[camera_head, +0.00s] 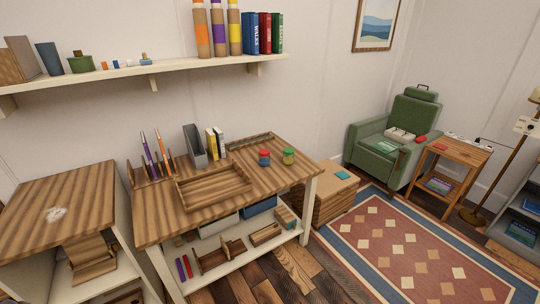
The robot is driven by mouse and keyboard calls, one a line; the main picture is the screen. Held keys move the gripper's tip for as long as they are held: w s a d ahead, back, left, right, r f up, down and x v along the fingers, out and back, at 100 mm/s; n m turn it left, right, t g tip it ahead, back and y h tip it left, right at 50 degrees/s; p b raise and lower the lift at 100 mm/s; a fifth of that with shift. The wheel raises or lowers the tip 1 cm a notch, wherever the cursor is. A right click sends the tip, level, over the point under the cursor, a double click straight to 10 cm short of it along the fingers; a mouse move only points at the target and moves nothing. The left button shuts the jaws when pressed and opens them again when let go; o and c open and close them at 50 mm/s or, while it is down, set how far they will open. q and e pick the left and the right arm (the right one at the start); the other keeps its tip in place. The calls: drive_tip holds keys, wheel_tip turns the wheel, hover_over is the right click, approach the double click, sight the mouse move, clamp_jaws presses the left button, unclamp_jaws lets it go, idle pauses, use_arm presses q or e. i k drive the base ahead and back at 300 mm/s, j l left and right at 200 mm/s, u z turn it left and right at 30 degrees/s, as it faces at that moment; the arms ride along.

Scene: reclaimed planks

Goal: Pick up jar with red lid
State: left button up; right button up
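A small jar with a red lid (264,157) and a bluish body stands upright on the wooden workbench (290,178), right of its middle. A second small jar (288,156), greenish with a lid whose colour is hard to tell, stands just to its right, with a gap between them. Neither of my grippers shows in the head view.
A wooden tray (182,208) lies left of the jars, and an organizer (192,146) and small books (214,144) stand behind it. A wall shelf (150,74) hangs above. Bench top around the jars' front is clear. A wooden box (333,203) stands right of the bench.

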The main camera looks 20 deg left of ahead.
sight(264, 161)
drive_tip(key=i+l+u, duration=0.1)
drive_tip(key=i, duration=1.5)
